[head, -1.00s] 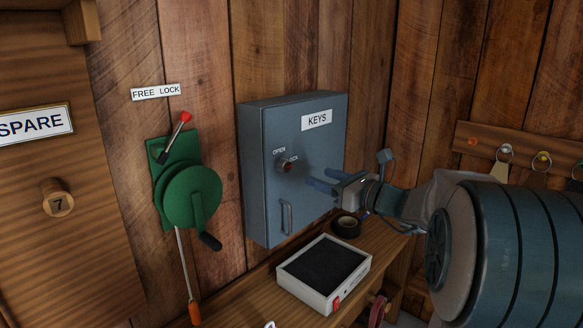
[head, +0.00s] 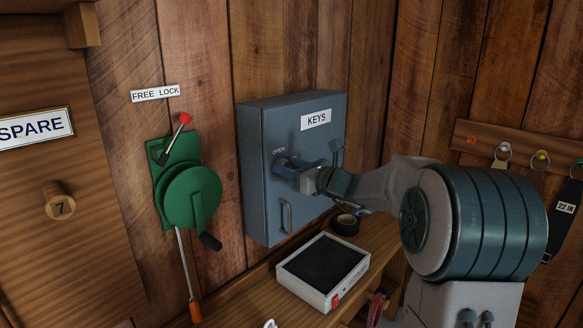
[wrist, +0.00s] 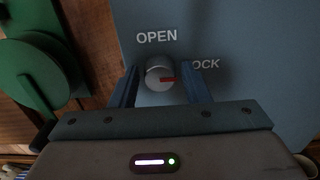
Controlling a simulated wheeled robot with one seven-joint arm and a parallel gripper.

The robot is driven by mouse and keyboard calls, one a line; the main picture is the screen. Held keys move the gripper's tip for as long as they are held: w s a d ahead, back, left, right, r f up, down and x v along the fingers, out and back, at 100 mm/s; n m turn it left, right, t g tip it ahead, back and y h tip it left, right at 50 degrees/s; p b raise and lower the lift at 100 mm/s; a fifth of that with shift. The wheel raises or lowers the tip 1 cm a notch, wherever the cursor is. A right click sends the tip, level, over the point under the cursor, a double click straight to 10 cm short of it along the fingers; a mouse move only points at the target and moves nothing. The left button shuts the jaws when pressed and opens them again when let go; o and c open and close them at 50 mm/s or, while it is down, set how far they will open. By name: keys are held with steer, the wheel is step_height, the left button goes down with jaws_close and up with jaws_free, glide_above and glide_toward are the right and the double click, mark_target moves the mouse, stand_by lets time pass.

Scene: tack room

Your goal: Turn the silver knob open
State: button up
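The silver knob (wrist: 158,76) is on the door of the blue-grey KEYS cabinet (head: 255,175). In the wrist view its red mark points right, toward the word LOCK; the word OPEN is above it. My gripper (wrist: 160,88) is at the knob, with one blue finger on each side of it. The fingers look apart, with a gap between each finger and the knob. In the head view my gripper (head: 284,165) is against the door and hides the knob.
A door handle (head: 286,216) is below the knob. A green crank wheel (head: 187,195) with a lever is on the wall to the left. A white tray with a black pad (head: 323,270) and a roll of black tape (head: 345,224) are on the wooden bench below.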

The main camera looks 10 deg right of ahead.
steer(key=c, duration=0.6)
steer(key=shift+o, duration=0.2)
steer(key=shift+b, duration=0.3)
steer(key=n+b, duration=0.1)
steer(key=b, duration=0.1)
steer(key=n+b, duration=0.1)
steer(key=b, duration=0.1)
steer(key=shift+f, duration=0.3)
steer(key=n+b, duration=0.5)
steer(key=b, duration=0.3)
steer(key=shift+s+a+n, duration=0.1)
steer(key=shift+n, duration=0.3)
steer(key=n+b, duration=0.5)
steer(key=b, duration=0.2)
steer(key=shift+f, duration=0.1)
steer(key=n+b, duration=0.4)
steer(key=n, duration=0.1)
steer(key=shift+r+b, duration=0.2)
steer(key=shift+b, duration=0.15)
